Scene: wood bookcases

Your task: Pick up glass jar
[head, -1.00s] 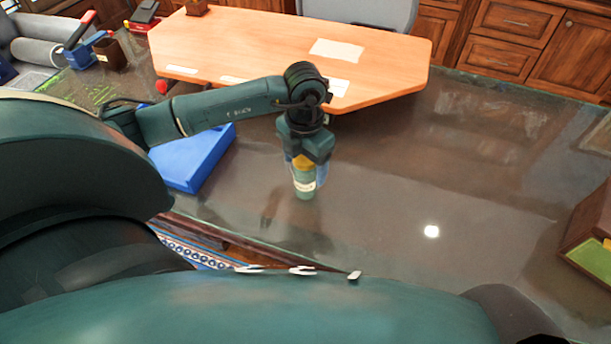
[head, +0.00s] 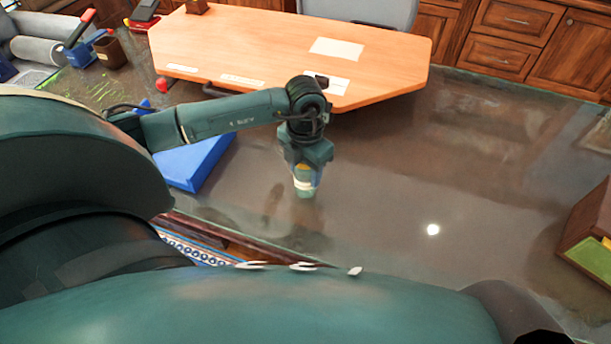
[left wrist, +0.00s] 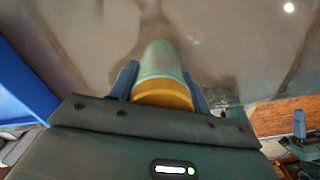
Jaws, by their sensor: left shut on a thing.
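The glass jar (head: 305,185) is a small greenish cylinder with a yellow lid and a pale label band. It hangs or stands upright under my left gripper (head: 305,172) in the middle of the head view. The left wrist view shows the jar (left wrist: 161,62) between the two blue fingers of my left gripper (left wrist: 162,88), with its yellow lid nearest the palm. My left gripper is shut on the jar from above. Whether the jar's base touches the dark glossy surface (head: 400,190) I cannot tell.
A blue box (head: 190,165) lies left of the jar. A wooden box (head: 590,230) is at the right edge. The dark surface right of the jar is clear.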

